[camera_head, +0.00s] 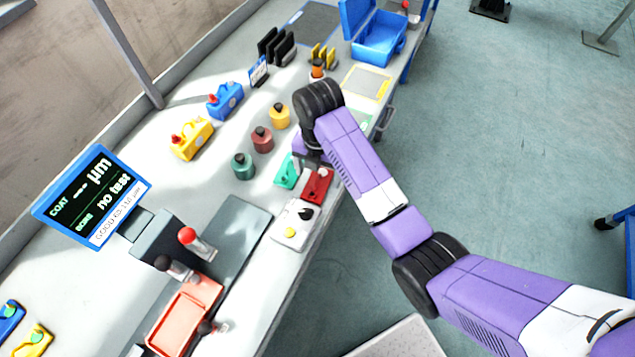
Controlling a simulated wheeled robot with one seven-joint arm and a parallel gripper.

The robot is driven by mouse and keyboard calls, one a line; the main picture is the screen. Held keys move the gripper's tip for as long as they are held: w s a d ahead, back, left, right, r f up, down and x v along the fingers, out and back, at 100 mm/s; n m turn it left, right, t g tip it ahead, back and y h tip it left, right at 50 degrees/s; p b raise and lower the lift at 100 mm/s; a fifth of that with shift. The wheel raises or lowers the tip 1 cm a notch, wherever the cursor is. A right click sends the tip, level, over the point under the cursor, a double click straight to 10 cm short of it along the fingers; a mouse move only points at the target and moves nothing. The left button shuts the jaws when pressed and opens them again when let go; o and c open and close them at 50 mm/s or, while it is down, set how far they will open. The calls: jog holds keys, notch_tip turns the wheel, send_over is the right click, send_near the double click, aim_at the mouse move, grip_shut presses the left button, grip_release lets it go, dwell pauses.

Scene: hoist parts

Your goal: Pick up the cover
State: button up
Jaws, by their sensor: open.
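No part is marked as the cover, and I cannot tell for sure which one it is. A flat red piece (318,186) and a flat green piece (287,172) lie side by side near the table's front edge. A shallow orange-red rectangular part (184,316) sits in the fixture at the front left. My gripper (306,158) is pointed down over the table, just behind the red and green pieces. My wrist hides most of it and its fingertips. It is open, and I see nothing held.
A light plate (295,224) with knobs lies before the red piece. Green, brown and yellow knobbed weights (262,139) stand left of my gripper. A gauge screen (93,198) rises at left. Yellow and blue housings (192,139) and a blue open box (379,40) stand farther back.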

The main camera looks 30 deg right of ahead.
aim_at(316, 182)
jog(key=f, duration=0.2)
jog(key=f+p, duration=0.1)
jog(key=f, duration=0.1)
jog(key=shift+a+f, duration=0.2)
jog(key=shift+f, duration=0.2)
jog(key=c, duration=1.6)
jog(key=shift+r, duration=0.1)
grip_shut()
jog(key=shift+w, duration=0.1)
